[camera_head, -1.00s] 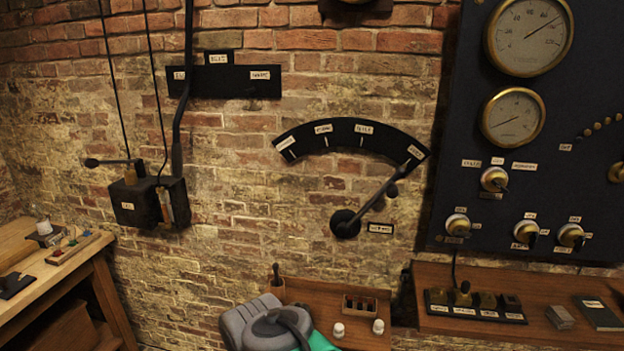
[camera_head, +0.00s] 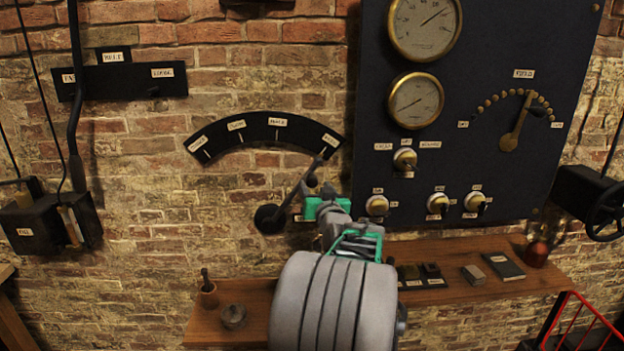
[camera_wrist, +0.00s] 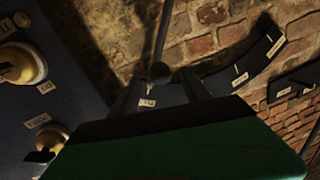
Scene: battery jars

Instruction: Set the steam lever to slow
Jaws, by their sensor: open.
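The steam lever (camera_head: 292,198) is a dark rod on a round pivot at the brick wall. It slants up and right, its end at the rightmost label of the black arc plate (camera_head: 262,127); the plate's labels are too small to read surely. In the wrist view the lever's dark round knob (camera_wrist: 160,73) appears between the two open fingers of my gripper (camera_wrist: 162,90). I cannot tell whether either finger touches it.
A dark panel (camera_head: 470,100) with gauges and knobs is close on the right of the lever. Below is a wooden shelf (camera_head: 450,300) with small items. A black box with a lever (camera_head: 50,225) hangs at the left.

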